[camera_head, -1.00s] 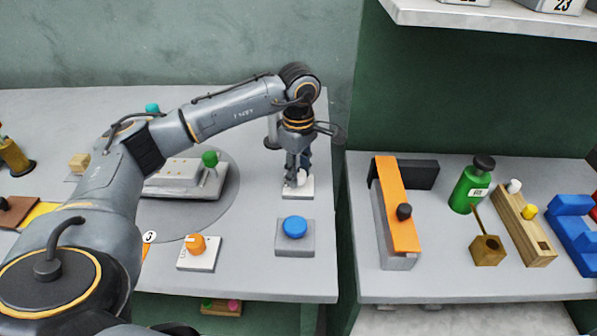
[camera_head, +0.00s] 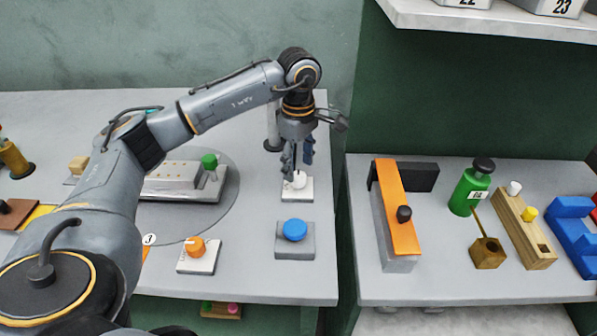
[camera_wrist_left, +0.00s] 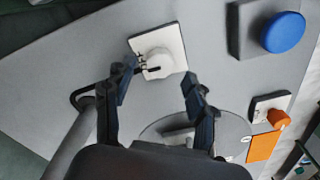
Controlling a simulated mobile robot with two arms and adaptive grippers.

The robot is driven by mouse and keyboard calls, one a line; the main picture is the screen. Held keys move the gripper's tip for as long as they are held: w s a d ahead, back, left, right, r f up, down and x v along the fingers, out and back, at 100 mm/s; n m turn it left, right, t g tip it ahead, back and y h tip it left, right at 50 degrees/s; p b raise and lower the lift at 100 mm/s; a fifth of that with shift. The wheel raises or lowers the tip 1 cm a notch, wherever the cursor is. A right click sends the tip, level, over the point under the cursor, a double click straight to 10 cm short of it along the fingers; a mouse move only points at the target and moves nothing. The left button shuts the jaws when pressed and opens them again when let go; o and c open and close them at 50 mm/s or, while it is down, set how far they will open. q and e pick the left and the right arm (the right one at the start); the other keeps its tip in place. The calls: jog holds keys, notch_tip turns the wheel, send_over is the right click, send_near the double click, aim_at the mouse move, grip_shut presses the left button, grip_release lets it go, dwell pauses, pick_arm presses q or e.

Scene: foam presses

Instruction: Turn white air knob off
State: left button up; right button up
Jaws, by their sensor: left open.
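The white air knob (camera_head: 299,179) sits on a square white plate (camera_head: 291,194) near the back right of the left table. In the left wrist view the knob (camera_wrist_left: 158,62) shows whole, with a dark pointer mark on its side and small markings on the plate beside it. My left gripper (camera_head: 298,172) points down just above and behind the knob. Its fingers (camera_wrist_left: 160,85) are spread apart with nothing between them, and the knob lies just beyond the tips, apart from them. My right gripper is not in view.
A blue button (camera_head: 295,230) on a grey block stands in front of the knob. An orange knob (camera_head: 196,246) on a white plate is at the front left. A grey post (camera_head: 272,130) stands behind the knob. A gap separates the right table, with an orange-topped press (camera_head: 397,215).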

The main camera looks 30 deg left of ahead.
aim_at(299, 175)
pick_arm(q)
notch_tip(299, 175, up, 9)
jog(key=shift+f, duration=0.15)
dwell(0.5)
